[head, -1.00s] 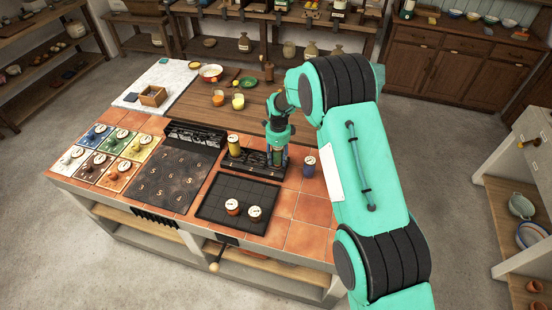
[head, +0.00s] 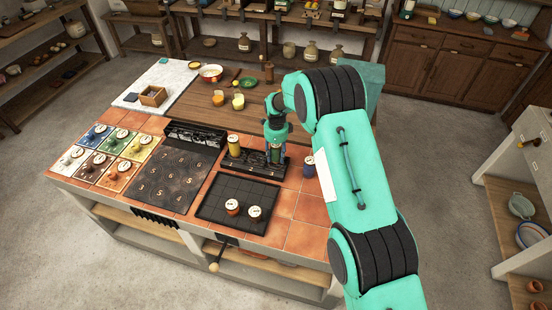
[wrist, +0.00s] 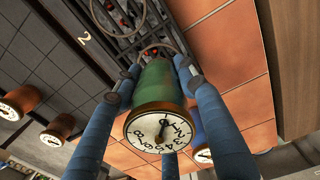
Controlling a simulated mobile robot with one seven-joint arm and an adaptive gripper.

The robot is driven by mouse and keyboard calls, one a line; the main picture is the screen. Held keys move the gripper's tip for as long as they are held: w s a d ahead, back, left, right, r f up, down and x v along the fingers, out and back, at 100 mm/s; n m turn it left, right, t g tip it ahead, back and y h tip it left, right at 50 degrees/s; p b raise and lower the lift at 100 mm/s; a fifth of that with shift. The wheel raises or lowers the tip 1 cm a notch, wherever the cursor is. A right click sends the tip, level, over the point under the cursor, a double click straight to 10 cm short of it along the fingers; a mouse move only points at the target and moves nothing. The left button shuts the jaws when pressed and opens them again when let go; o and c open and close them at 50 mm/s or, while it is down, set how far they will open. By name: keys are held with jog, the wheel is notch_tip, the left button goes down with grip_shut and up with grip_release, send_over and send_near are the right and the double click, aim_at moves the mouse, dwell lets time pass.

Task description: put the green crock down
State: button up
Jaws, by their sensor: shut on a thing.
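The green crock (wrist: 157,85) has a white dial lid with numbers and one dark hand. My gripper (head: 276,150) is shut on it, with blue fingers on both sides of the crock in the wrist view (wrist: 152,82). The crock is at the right part of a long black stand (head: 247,168). In the wrist view its far end is by the stand's metal rings (wrist: 150,45), with red spots among them. I cannot tell whether its base touches the stand.
A yellow crock (head: 234,145) stands at the stand's left end. A blue crock (head: 309,168) is on the tiles just right of the stand. Two red-brown crocks (head: 232,207) sit on the black gridded tray (head: 212,205) in front. Bare tiles (head: 303,208) lie at the right.

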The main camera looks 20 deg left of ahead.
jog(key=shift+f, duration=0.95)
jog(key=shift+f, duration=0.15)
jog(key=o, duration=1.5)
jog(key=shift+r, duration=6.1)
